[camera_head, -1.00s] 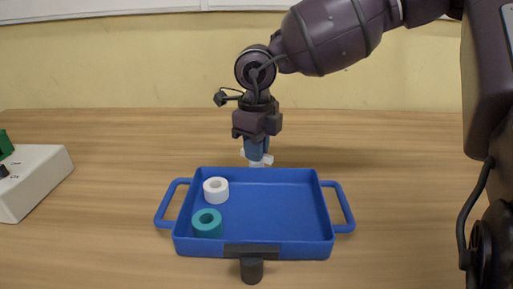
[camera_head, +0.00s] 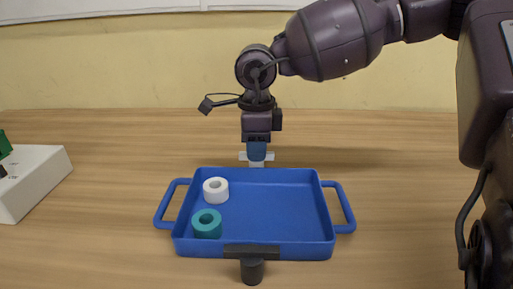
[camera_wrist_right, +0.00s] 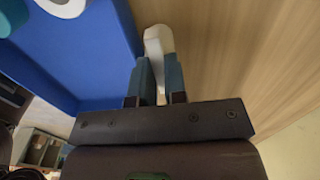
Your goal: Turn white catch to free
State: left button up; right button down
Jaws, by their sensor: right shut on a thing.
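The white catch (camera_head: 257,164) is at the middle of the far wall of the blue tray (camera_head: 280,212). My right gripper points down and is shut on the catch. In the right wrist view, the white catch (camera_wrist_right: 158,42) sits between the two blue-grey fingers of the gripper (camera_wrist_right: 160,80), with its rounded end beyond them. The fingers hide part of the catch.
A white ring (camera_head: 216,190) and a teal ring (camera_head: 208,223) lie in the left of the tray. A white box (camera_head: 35,182) stands at the left edge. The table beside the tray is clear.

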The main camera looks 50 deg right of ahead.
jog(key=c, duration=1.2)
grip_release()
jog(key=shift+o, duration=0.2)
pick_arm(q)
jog(key=shift+d+r+g+p, duration=0.15)
jog(key=shift+g+p, duration=0.35)
jog(key=shift+p, duration=0.55)
pick_arm(e)
notch_tip(320, 180, up, 11)
pick_arm(q)
jog(key=shift+w+r, duration=0.1)
